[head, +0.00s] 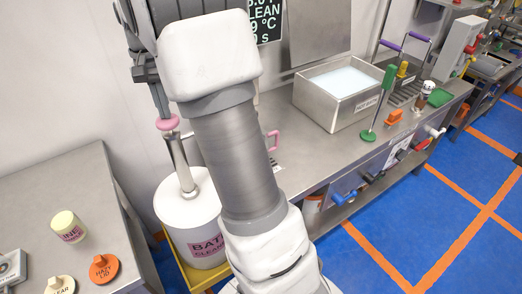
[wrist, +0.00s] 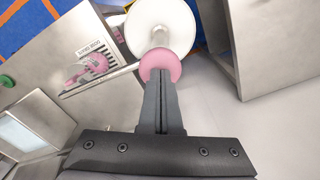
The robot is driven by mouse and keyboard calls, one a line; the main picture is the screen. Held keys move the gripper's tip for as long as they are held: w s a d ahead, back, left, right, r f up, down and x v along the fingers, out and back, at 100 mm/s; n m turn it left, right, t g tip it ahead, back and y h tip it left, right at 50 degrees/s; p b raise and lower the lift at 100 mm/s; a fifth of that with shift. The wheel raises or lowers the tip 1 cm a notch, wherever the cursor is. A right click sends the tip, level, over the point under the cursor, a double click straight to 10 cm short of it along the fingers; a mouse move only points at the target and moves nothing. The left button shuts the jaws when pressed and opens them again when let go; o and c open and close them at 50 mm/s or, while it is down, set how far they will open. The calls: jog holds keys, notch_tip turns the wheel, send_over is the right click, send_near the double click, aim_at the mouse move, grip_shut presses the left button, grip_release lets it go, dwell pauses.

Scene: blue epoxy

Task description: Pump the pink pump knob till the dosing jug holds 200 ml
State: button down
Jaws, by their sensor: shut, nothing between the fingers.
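The pink pump knob (head: 168,122) tops a metal stem on a white drum (head: 188,215) labelled as a batch cleaner. In the wrist view the knob (wrist: 160,66) is right at the tips of my gripper (wrist: 161,84), whose fingers are shut and empty. In the head view my gripper (head: 160,105) points down just above the knob; whether it touches cannot be told. A thin spout (wrist: 110,77) runs left from the pump. A clear jug with pink parts (wrist: 88,70) stands by the spout's end; its liquid level is unreadable. In the head view my arm hides most of it, leaving its pink handle (head: 273,139).
The drum stands on a yellow base (head: 197,272) between two steel counters. The left counter (head: 55,175) carries a cream tub (head: 68,227) and an orange lid (head: 104,268).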

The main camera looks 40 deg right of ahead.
notch_tip(320, 180, up, 7)
jog(key=p, duration=0.6)
dwell(0.5)
jog(key=shift+f+b, duration=2.1)
jog(key=shift+f, duration=1.5)
notch_tip(320, 180, up, 7)
jog(key=p, duration=0.6)
jog(key=shift+r, duration=0.15)
